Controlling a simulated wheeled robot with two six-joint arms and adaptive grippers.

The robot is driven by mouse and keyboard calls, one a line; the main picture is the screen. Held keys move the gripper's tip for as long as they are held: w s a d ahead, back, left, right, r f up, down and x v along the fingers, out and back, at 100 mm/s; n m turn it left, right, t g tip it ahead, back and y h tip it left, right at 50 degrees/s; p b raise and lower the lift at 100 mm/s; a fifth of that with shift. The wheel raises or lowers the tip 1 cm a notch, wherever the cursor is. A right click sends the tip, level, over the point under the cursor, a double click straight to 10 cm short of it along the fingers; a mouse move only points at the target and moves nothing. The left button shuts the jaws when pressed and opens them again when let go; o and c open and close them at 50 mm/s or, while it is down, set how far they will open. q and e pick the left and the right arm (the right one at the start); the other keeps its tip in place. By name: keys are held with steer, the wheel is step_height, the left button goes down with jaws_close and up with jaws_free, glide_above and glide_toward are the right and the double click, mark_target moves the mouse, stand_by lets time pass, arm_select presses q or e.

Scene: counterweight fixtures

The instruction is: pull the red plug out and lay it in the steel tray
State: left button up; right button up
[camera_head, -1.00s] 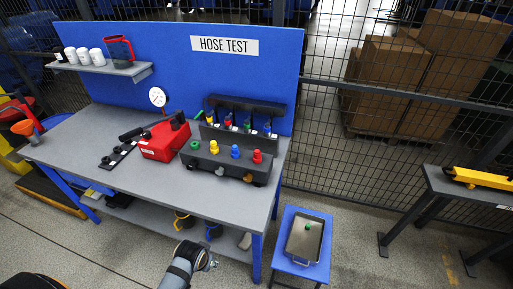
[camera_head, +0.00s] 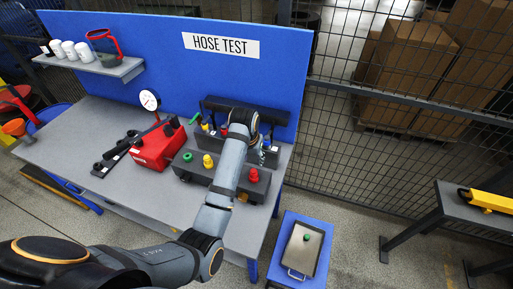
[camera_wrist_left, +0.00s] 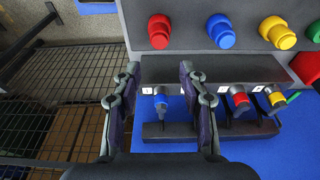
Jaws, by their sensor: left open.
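A red plug (camera_head: 253,174) stands at the right end of the dark front block, and it also shows in the wrist view (camera_wrist_left: 159,31). A second, smaller red connector (camera_wrist_left: 238,100) is in the rear row. My left gripper (camera_wrist_left: 160,68) is open and empty; it also shows over the fixture in the head view (camera_head: 262,148). In the wrist view the front red plug lies beyond its fingertips, apart from them, and a blue rear connector (camera_wrist_left: 160,101) shows between its fingers. The steel tray (camera_head: 299,258) sits on a blue stand at the lower right, holding a green piece (camera_head: 307,237).
The front block also carries a green plug (camera_head: 188,157), a yellow plug (camera_head: 208,161) and a blue plug (camera_wrist_left: 221,32), which my arm hides in the head view. A red box (camera_head: 158,147) and gauge (camera_head: 149,100) stand left. The bench front left is clear.

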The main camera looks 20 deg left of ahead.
mark_target(253, 172)
steer(key=s, duration=1)
arm_select(q)
steer(key=f, duration=0.2)
steer(key=s+f, duration=0.1)
steer(key=f, duration=0.1)
steer(key=shift+f, duration=0.35)
steer(key=b+x, duration=0.1)
steer(key=x, duration=0.2)
steer(key=shift+w+r, duration=0.1)
steer(key=shift+w, duration=0.05)
steer(key=shift+f+b, duration=0.35)
steer(key=shift+b, duration=0.05)
steer(key=shift+f, duration=0.3)
steer(key=shift+c, duration=0.7)
steer(key=c, duration=0.4)
jaws_close()
arm_select(e)
steer(key=w, duration=0.1)
steer(key=w+f, duration=0.1)
steer(key=w, duration=0.1)
steer(key=w+f, duration=0.1)
steer(key=shift+w+d+f, duration=0.1)
steer(key=shift+w+d, duration=0.05)
steer(key=shift+w, duration=0.15)
steer(key=shift+s, duration=0.25)
